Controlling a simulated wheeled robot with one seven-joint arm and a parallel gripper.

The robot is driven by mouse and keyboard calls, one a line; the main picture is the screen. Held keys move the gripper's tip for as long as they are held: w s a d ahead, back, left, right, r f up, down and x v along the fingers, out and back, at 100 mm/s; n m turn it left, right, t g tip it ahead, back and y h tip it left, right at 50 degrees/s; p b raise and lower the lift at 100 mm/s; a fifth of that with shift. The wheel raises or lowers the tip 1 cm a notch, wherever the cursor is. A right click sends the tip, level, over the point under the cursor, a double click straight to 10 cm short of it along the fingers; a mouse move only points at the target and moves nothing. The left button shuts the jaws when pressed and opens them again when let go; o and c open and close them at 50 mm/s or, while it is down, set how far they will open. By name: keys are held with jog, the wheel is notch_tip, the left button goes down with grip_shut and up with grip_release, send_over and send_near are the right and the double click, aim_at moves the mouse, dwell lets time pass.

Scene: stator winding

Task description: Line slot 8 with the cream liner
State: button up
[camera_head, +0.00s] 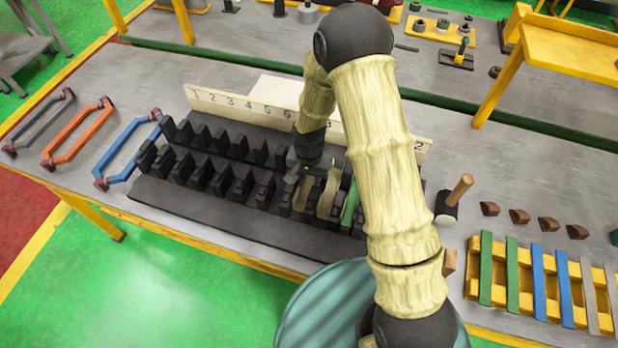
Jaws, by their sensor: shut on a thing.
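The black slotted stator block (215,205) lies on the bench, with a cream number board (240,108) behind it; my arm hides part of its numbers. My gripper (314,170) is over the right half of the block. It is shut on a cream liner (328,192), which stands on edge at the block, low among the teeth. Another tan piece (302,192) shows just left of it. A green liner (349,205) stands in a slot to the right. I cannot tell the exact slot under the cream liner or how deep it sits.
A yellow rack (499,293) with several coloured strips lies at the right, near brown wedges (548,224) and a mallet (454,198). Grey, orange and blue coil frames (128,150) lie at the left. A yellow stand (572,45) rises at the back right.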

jog(key=shift+f, duration=0.2)
dwell(0.3)
jog(key=o, duration=0.9)
jog(key=shift+c, duration=0.2)
jog(key=shift+r+p, duration=0.5)
jog(key=shift+r, duration=0.4)
notch_tip(320, 180, up, 7)
jog(key=p, duration=0.5)
jog(key=shift+r, duration=0.2)
notch_tip(320, 180, up, 17)
jog(key=b, duration=0.3)
send_over(309, 184)
jog(key=shift+r, duration=0.2)
